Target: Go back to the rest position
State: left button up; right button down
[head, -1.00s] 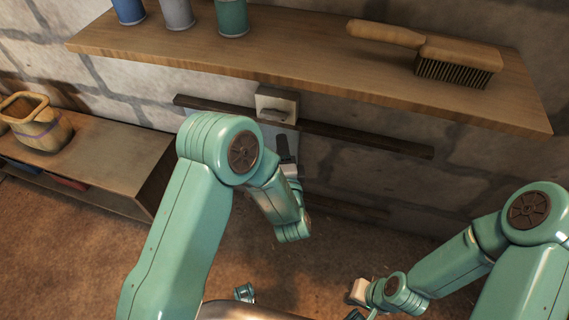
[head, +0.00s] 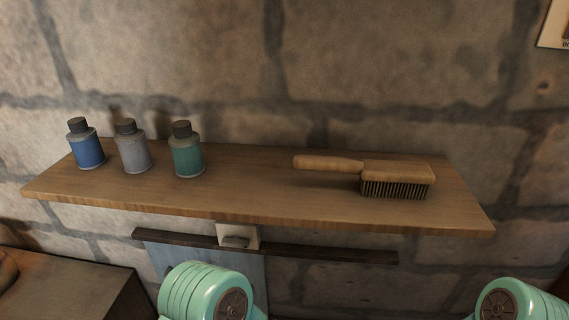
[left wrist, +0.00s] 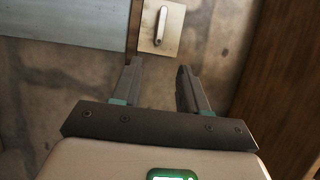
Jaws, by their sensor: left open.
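My left gripper (left wrist: 159,72) shows in the left wrist view with its two fingers apart and nothing between them. Beyond its fingertips, apart from them, is a pale plate (left wrist: 172,40) with a light upright handle. In the head view only the rounded joint of my left arm shows at the bottom, and its gripper is out of the picture. Part of my right arm shows at the bottom right; its gripper is out of view.
A wooden shelf (head: 250,190) on the stone wall carries blue (head: 88,151), grey (head: 134,154) and green (head: 187,156) bottles and a brush (head: 395,178). Below run a dark rail (head: 330,254) with a pale block (head: 239,238). A low cabinet (head: 70,292) stands at lower left.

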pick_arm(q)
jog(key=a+f+n+g, duration=0.4)
jog(key=a+f, duration=0.3)
jog(key=a, duration=0.5)
jog(key=s+d+f+n+g+h, duration=0.25)
jog(key=s+f+g+h, duration=0.2)
jog(key=f, duration=0.35)
jog(key=s+d+f+n+g+h, duration=0.25)
jog(key=s+d+n+g, duration=0.2)
jog(key=s, duration=0.35)
jog(key=s+d+f+n+g+h, duration=0.25)
jog(key=s+d+n, duration=0.2)
jog(key=s, duration=0.45)
notch_tip(320, 180, up, 22)
jog(key=p, duration=2.1)
jog(key=shift+w+a+g+h, duration=0.15)
jog(key=shift+w+g+h, duration=0.25)
jog(key=shift+g+h, duration=0.05)
jog(key=shift+f, duration=0.1)
